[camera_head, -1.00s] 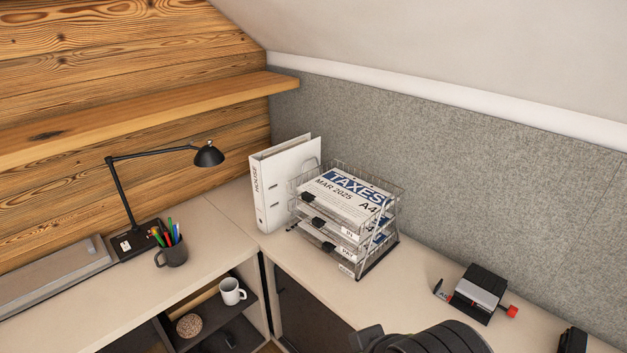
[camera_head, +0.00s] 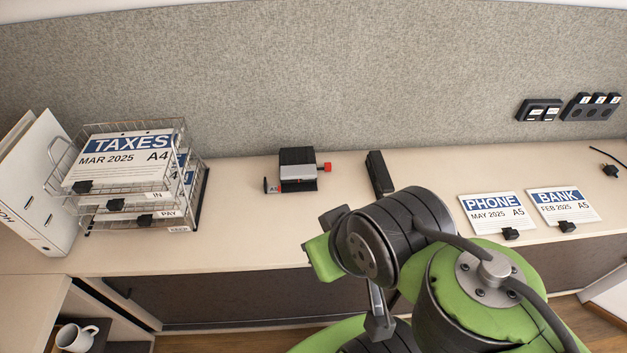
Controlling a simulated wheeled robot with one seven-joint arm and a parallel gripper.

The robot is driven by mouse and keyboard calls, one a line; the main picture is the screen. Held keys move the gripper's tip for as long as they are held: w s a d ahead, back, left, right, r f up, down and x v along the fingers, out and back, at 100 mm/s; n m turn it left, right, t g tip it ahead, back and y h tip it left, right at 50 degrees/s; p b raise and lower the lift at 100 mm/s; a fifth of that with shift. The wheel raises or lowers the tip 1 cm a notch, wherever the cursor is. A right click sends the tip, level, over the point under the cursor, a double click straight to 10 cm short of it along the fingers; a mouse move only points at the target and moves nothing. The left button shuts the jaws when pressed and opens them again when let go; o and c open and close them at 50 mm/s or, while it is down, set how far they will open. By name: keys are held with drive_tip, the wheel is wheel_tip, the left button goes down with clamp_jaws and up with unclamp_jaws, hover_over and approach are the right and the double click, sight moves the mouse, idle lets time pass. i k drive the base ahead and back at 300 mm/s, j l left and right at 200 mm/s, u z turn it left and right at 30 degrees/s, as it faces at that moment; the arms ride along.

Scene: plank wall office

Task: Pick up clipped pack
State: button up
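Several paper packs with black clips are in view. The TAXES MAR 2025 A4 pack (camera_head: 110,172) lies in the top tray of the wire rack (camera_head: 197,190) at the left, its clip at the front edge. More clipped packs lie in the trays below, mostly hidden. The PHONE MAY 2025 A5 pack (camera_head: 497,214) and the BANK FEB 2025 A5 pack (camera_head: 562,208) lie side by side flat on the desk at the right, each with a clip at its front edge. My green and black arm is left of and in front of these two. I cannot make out my gripper's fingertips.
A white binder (camera_head: 38,185) stands left of the rack. A hole punch (camera_head: 298,170) with a red knob and a black stapler-like object (camera_head: 379,174) are mid-desk. Sockets (camera_head: 540,110) are on the grey panel. The desk (camera_head: 240,225) is clear between rack and punch.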

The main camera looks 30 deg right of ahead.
sight(563, 206)
drive_tip(key=z, duration=2.8)
drive_tip(key=u, duration=2.4)
drive_tip(key=z, duration=2.15)
